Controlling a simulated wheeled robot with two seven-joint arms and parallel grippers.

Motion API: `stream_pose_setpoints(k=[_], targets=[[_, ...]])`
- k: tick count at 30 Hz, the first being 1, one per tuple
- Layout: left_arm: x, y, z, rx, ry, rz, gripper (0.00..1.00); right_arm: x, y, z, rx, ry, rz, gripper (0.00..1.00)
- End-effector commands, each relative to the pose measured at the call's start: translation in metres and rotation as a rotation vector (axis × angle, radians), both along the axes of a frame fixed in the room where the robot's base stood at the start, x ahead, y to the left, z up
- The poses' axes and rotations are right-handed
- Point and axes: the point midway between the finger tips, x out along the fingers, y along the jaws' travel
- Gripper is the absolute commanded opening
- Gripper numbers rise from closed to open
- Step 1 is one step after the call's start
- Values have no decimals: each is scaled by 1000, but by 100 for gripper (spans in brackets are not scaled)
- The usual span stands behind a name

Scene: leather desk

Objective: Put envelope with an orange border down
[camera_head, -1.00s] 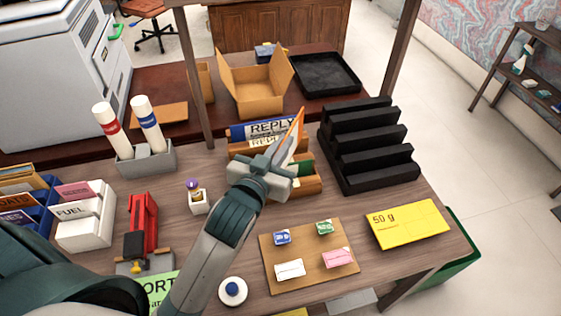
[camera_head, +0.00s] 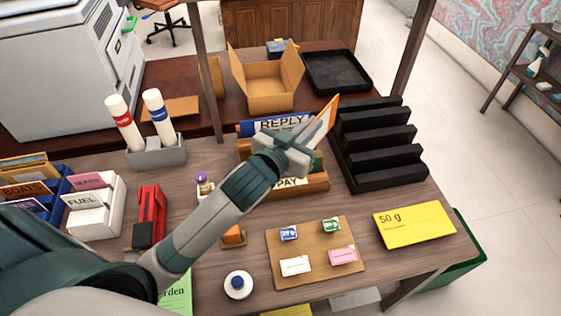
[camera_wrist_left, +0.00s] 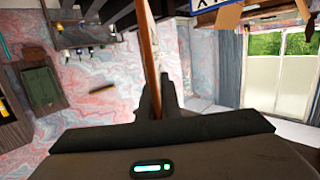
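The envelope with an orange border (camera_head: 325,119) is held up and tilted, in front of the left end of the black stepped rack (camera_head: 383,150) in the head view. My left gripper (camera_head: 309,147) is shut on its lower part, which the fingers hide. In the left wrist view the envelope (camera_wrist_left: 148,45) shows almost edge-on, as a thin orange-brown strip rising from between the fingers (camera_wrist_left: 156,100). I cannot tell whether the envelope touches the rack. My right gripper is not in view.
A wooden sorter marked REPLY and PAY (camera_head: 305,185) stands under my left gripper. A cork board (camera_head: 318,278) with small coloured pieces and a yellow 50 g packet (camera_head: 413,224) lie nearer. An open cardboard box (camera_head: 268,88) and black tray (camera_head: 337,72) are behind.

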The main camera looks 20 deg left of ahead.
Motion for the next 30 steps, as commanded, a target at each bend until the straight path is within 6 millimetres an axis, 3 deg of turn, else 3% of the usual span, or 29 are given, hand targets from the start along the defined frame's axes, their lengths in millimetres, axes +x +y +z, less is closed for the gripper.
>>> stream_pose_setpoints(k=[17,23,30], targets=[[42,-10,-2,12,0,-304,0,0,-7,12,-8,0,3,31],[50,1,-14,10,2,-438,0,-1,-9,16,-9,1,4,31],[55,27,-30,6,3,-569,0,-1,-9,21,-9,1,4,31]])
